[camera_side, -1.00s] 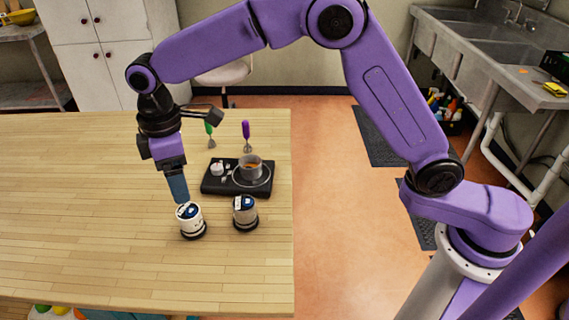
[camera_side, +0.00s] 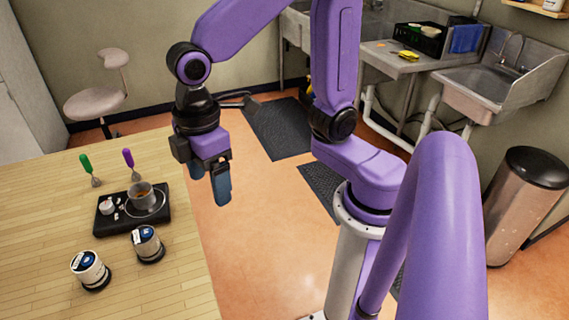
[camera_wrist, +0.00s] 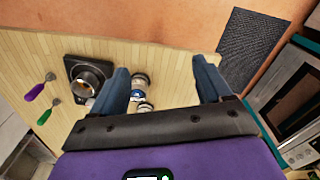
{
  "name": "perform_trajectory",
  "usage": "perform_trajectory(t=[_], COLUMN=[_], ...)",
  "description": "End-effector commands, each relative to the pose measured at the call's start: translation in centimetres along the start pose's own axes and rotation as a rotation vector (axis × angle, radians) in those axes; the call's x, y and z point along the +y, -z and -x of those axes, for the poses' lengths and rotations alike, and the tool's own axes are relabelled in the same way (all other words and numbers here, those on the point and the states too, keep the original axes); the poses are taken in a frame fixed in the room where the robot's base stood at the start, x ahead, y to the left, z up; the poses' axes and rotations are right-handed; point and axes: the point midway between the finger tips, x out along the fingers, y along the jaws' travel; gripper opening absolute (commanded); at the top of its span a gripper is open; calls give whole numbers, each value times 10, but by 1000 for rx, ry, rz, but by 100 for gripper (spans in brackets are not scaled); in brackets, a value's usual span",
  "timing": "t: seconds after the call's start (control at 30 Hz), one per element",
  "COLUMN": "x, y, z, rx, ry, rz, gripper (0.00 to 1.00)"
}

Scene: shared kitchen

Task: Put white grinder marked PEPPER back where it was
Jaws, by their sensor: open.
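A white grinder (camera_side: 90,270) with a dark base and blue top stands upright on the table at lower left in the side view. A greyer grinder (camera_side: 149,244) with a blue top stands to its right, slightly farther back. Their lettering is too small to read. My gripper (camera_side: 209,180) is open and empty, beyond the table's right edge and apart from both grinders. In the wrist view, my gripper's fingers (camera_wrist: 160,72) are spread. Both grinders show far off between them, partly hidden by the gripper; I cannot tell which is which.
A black tray (camera_side: 107,225) with a metal pot (camera_side: 142,195) and small items lies behind the grinders. The table (camera_side: 45,215) has bare wood at left. Floor lies right of the table, with a stool (camera_side: 97,103) behind.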

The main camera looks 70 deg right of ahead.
Motion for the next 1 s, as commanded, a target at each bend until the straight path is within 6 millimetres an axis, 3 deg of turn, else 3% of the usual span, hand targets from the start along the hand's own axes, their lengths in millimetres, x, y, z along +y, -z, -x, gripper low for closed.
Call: perform_trajectory(t=[0.03,0.2,0.4,0.57,1.0], x=[-7,-29,-46,-50,-50], y=[-22,-84,-132,-145,-145], z=[-1,-8,-17,-20,-20], rx=[2,6,9,10,9], ry=[0,1,2,3,3], rz=[-2,-14,-22,-25,-24], gripper=[78,78,78,78,78])
